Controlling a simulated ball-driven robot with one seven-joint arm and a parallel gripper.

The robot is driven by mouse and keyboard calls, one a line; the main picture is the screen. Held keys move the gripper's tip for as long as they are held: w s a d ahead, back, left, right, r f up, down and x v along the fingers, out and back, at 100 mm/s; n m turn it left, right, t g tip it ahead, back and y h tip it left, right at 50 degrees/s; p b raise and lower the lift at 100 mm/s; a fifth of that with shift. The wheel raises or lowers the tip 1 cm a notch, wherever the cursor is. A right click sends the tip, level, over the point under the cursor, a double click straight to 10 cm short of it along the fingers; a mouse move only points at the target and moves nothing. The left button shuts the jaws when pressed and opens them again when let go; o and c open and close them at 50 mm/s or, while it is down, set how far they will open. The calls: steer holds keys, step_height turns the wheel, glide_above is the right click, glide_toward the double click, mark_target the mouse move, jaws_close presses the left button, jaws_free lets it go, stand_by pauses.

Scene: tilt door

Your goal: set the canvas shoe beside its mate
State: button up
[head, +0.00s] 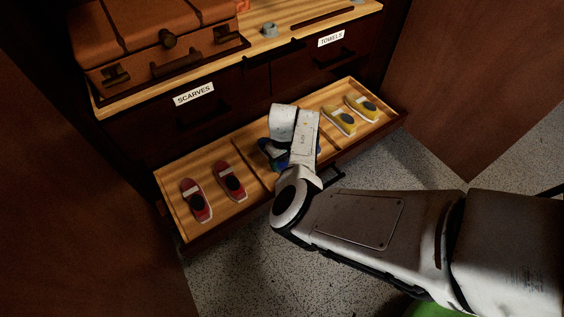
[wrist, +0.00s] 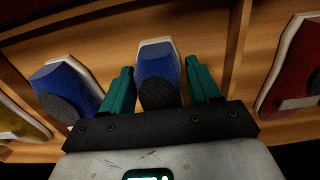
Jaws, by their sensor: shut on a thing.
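A blue canvas shoe (wrist: 158,68) with a pale sole edge is between the two teal fingers of my gripper (wrist: 160,72), which is shut on it. Its matching blue shoe (wrist: 66,84) lies just left of it in the wrist view, turned at an angle, with the left finger between them. Both are within the middle compartment of the open drawer (head: 253,187). I cannot tell whether the held shoe touches the drawer floor. In the head view my wrist hides most of the blue shoes (head: 268,152) and the fingers.
A pair of red shoes (head: 230,181) lies in the left compartment, a pair of yellow shoes (head: 362,107) in the right one. Low dividers (wrist: 238,38) flank the middle compartment. A brown suitcase (head: 150,45) stands on the cabinet top. Wooden panels rise on both sides.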

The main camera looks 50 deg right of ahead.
steer(key=o, duration=1.2)
step_height(320, 180, up, 12)
steer(key=p, duration=0.6)
steer(key=shift+p, duration=0.4)
